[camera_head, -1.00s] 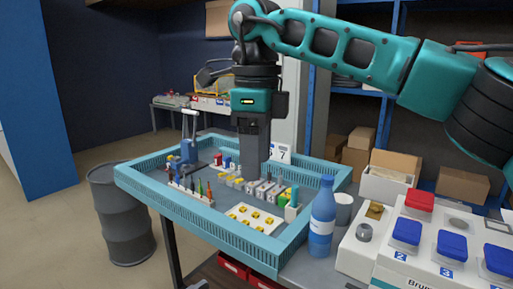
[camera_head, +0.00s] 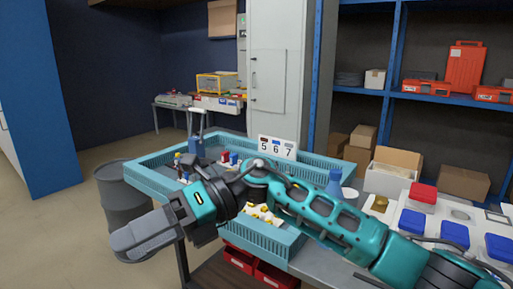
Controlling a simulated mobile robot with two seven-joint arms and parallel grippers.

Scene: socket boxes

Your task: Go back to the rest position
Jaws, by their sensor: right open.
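My right arm comes in from the right and lies low across the front of the teal tray (camera_head: 310,157). My right gripper (camera_head: 125,244) points left and down, past the tray's front left edge and in front of the grey barrel. It is open, and I see nothing between its fingers. The arm hides much of the tray's middle and the parts in it. My left gripper is not in view.
A sign reading 5 6 7 (camera_head: 277,147) stands at the tray's back. A blue bottle (camera_head: 334,183) stands right of the tray, partly behind my arm. Blue-lidded boxes (camera_head: 455,235) and a red-lidded box (camera_head: 423,192) are at the right. The grey barrel (camera_head: 118,190) stands at the left.

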